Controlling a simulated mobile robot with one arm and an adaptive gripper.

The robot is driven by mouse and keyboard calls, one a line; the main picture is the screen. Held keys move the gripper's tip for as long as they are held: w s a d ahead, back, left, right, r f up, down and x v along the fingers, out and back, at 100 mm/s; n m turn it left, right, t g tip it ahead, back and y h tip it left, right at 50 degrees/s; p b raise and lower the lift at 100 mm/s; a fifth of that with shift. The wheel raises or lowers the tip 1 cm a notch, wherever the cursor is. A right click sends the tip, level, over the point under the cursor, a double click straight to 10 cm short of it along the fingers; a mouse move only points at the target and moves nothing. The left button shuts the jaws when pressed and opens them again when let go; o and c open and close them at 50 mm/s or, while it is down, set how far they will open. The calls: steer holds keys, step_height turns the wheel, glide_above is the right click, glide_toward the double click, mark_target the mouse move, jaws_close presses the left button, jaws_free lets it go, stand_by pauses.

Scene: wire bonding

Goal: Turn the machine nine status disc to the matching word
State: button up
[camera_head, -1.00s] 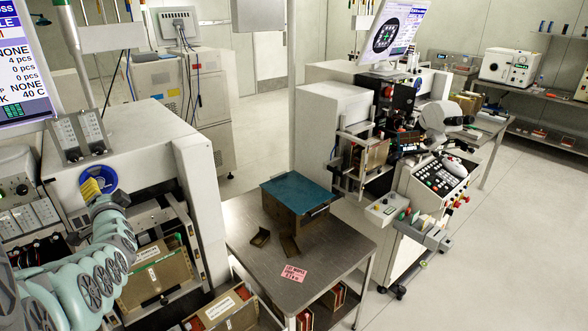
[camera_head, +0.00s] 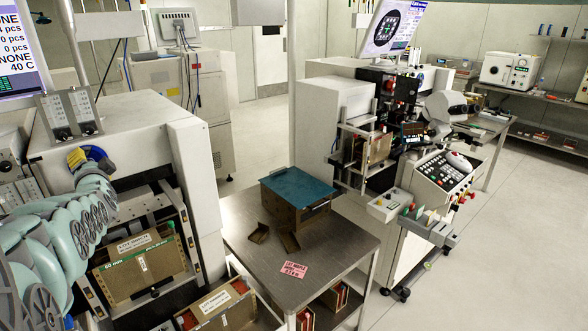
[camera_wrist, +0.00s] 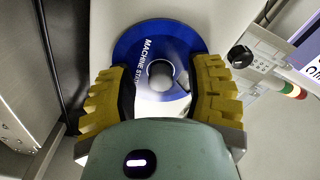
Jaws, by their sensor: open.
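The blue machine status disc (camera_wrist: 160,32) is on a pale panel straight ahead in the wrist view. White lettering beginning "MACHINE STA" runs along its left side. It has a round grey hub (camera_wrist: 160,72) and a white area below. My gripper (camera_wrist: 160,84) is open, with one yellow ribbed finger on each side of the hub, overlapping the disc's sides. I cannot tell whether the fingers touch it. The lower disc is hidden by my gripper, and its status word is not readable. In the head view, the disc (camera_head: 94,153) is partly behind my gripper (camera_head: 77,157).
A knob box (camera_head: 68,116) stands on the machine above the disc; a knob and a red-green lamp (camera_wrist: 292,91) show at right in the wrist view. Labelled boxes (camera_head: 139,264) sit below my arm. A steel table (camera_head: 330,243) stands to the right, with open floor beyond.

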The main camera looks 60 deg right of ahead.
jaws_close()
stand_by(0.5)
